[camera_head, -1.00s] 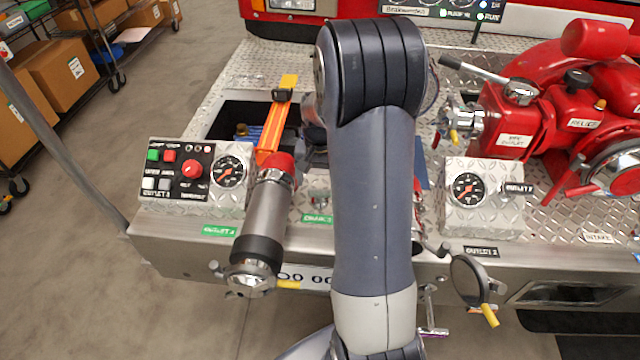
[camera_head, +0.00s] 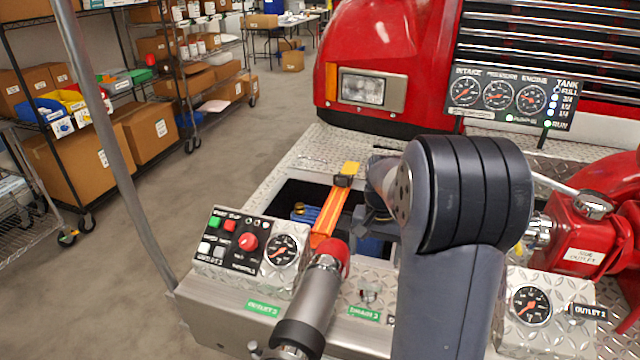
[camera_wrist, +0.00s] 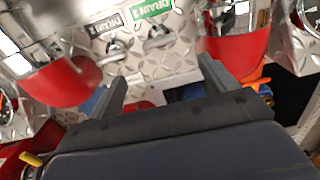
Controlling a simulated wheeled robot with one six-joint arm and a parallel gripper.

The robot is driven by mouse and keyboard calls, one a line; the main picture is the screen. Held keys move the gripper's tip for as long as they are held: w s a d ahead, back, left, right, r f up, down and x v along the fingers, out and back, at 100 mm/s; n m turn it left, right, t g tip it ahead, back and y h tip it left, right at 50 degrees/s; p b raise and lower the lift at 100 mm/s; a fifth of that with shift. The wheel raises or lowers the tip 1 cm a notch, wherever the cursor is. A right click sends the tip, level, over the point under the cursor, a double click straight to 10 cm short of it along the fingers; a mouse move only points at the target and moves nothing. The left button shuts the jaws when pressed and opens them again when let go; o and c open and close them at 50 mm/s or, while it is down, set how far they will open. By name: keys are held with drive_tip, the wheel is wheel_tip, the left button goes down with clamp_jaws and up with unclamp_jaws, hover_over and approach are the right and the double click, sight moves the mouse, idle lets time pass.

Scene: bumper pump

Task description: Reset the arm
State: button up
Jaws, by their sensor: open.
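My gripper (camera_wrist: 158,82) shows in the wrist view with its two grey fingers spread and nothing between them. Ahead of the fingers is the diamond-plate bumper (camera_wrist: 150,62) with small chrome handles under green and dark drain labels. Red-and-chrome fittings stand on both sides of the fingers, at left (camera_wrist: 62,85) and at right (camera_wrist: 236,58); I cannot tell whether they touch. In the head view my arm (camera_head: 455,260) is bent, its large joint in front of the bumper, and it hides my gripper.
A grey nozzle with a red end (camera_head: 318,295) stands left of my arm, near a control panel (camera_head: 243,248). An orange strap (camera_head: 330,212) crosses an open bin. Red pump parts (camera_head: 590,225) and a gauge box (camera_head: 545,310) are at right. Shelves (camera_head: 150,90) stand beyond clear floor.

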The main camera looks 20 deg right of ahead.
sight(370, 282)
wheel_tip(370, 282, down, 10)
drive_tip(key=shift+f, duration=0.15)
idle(0.4)
drive_tip(key=shift+r, duration=0.2)
